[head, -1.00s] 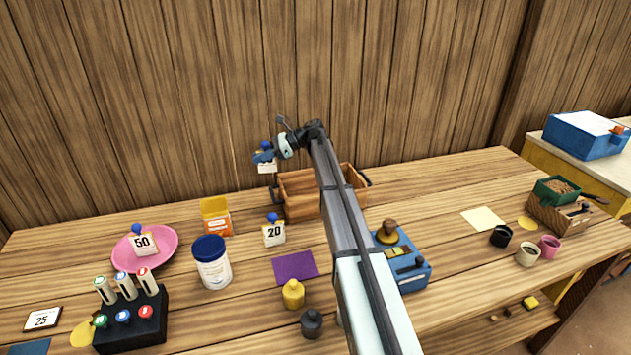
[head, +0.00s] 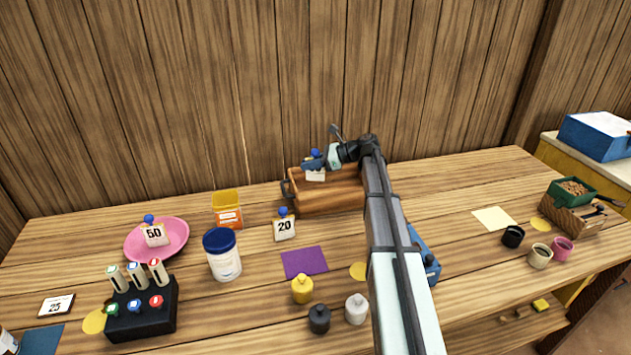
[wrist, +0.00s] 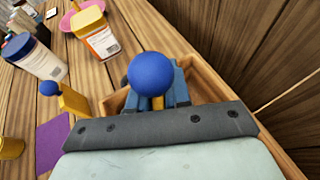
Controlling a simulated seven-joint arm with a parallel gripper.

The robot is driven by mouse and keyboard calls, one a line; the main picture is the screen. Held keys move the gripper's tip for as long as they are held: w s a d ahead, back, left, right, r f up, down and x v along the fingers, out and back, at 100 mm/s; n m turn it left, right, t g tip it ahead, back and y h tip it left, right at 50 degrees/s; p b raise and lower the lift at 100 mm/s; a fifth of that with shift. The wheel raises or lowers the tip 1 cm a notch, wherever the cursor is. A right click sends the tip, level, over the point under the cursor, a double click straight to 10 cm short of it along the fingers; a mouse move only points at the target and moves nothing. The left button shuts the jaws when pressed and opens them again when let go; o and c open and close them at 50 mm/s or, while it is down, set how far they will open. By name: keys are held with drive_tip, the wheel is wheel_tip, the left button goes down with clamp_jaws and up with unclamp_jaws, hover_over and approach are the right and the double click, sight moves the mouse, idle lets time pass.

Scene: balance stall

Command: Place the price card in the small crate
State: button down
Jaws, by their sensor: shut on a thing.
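My gripper (head: 316,164) is shut on a price card (head: 315,175), a white card with a blue ball knob on top. The card is over the left part of the small wooden crate (head: 330,205) at the back of the table. I cannot tell whether its lower edge is below the crate's rim. In the wrist view the blue knob (wrist: 151,73) stands up between the fingers, and the crate's wooden rim (wrist: 205,75) shows around them. The crate's floor is mostly hidden by my gripper.
A "20" card (head: 284,228) and an orange box (head: 227,212) stand left of the crate. A white jar (head: 224,262), a pink plate (head: 180,236) with a "50" card (head: 154,235) and a marker stand (head: 142,315) are further left. A plank wall is close behind.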

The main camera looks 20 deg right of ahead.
sight(314, 180)
drive_tip(key=shift+f, duration=3.65)
drive_tip(key=shift+f, duration=0.1)
drive_tip(key=c, duration=1.1)
unclamp_jaws()
drive_tip(key=shift+d, duration=0.1)
drive_tip(key=v, duration=1.2)
